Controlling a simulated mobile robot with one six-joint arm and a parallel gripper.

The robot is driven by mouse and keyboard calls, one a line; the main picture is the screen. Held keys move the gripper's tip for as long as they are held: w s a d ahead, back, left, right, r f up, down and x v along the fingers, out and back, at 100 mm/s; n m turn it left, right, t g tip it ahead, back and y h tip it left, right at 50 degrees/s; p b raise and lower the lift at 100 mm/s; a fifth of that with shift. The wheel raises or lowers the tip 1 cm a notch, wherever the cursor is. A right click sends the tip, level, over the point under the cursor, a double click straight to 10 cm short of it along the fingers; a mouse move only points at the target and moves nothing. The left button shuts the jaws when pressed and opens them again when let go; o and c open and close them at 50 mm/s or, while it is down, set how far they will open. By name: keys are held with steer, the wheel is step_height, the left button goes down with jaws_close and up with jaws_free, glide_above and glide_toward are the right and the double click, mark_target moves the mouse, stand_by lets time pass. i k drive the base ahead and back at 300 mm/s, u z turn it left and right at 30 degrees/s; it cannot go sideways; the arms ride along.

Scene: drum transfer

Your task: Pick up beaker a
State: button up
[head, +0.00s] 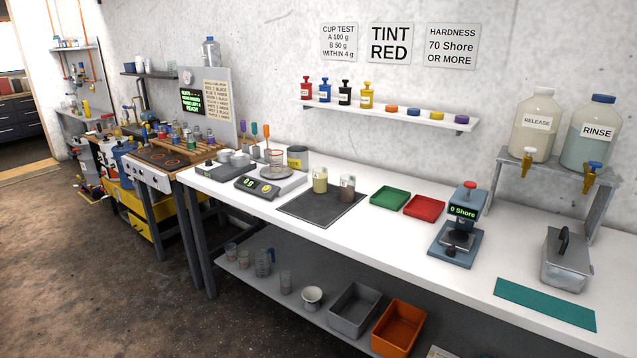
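Two small clear beakers stand upright on a dark square mat on the white bench. The left beaker (320,181) holds a pale yellow content and has a light label. The right beaker (347,189) holds a brownish content and also has a label. The labels are too small to read, so I cannot tell which one is beaker a. Another clear vessel (274,164) stands at the scale with the "0 g" display. My gripper is not in view.
The dark mat (300,206) lies near the bench's front edge. The scale (262,189) is left of it; green (389,198) and red (424,207) trays are right. A Shore tester (456,240) stands farther right. Several vessels and bins sit on the lower shelf (325,325).

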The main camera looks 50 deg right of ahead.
mark_target(320, 174)
steer(key=z, duration=0.4)
steer(key=i, duration=1.65)
steer(key=u, duration=0.4)
